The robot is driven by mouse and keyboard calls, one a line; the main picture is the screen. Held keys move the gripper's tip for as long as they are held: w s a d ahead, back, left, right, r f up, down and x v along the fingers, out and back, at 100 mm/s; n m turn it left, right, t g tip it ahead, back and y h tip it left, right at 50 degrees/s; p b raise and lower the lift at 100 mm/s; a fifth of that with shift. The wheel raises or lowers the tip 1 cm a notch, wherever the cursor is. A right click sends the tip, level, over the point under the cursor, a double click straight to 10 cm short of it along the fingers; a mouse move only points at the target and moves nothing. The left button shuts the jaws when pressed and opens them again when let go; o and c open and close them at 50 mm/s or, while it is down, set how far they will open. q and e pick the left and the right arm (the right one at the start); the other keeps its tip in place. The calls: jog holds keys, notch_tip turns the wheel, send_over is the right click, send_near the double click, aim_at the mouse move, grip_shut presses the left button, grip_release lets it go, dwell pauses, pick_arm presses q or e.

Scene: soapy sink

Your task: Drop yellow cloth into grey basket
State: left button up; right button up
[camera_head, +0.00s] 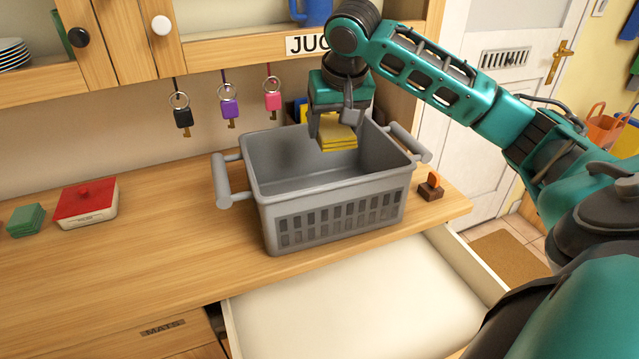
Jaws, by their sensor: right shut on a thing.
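The yellow cloth (337,137) looks like a small folded stack. My right gripper (336,122) is shut on it and holds it over the back right part of the grey basket. The grey basket (340,220) stands on the wooden counter, with a handle at each side and a slotted front. The visible part of its inside looks empty. The gripper hides part of the basket's back rim. My left gripper is not in view.
An open white drawer (350,307) juts out below the counter. A red box (86,203) and green cloths (26,220) lie at the left. A small brown block (430,188) sits right of the basket. Keys (229,105) hang behind it.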

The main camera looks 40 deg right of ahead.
jog(key=shift+f, duration=1.55)
jog(key=o, duration=1)
jog(key=v, duration=1.3)
jog(key=shift+a, duration=0.1)
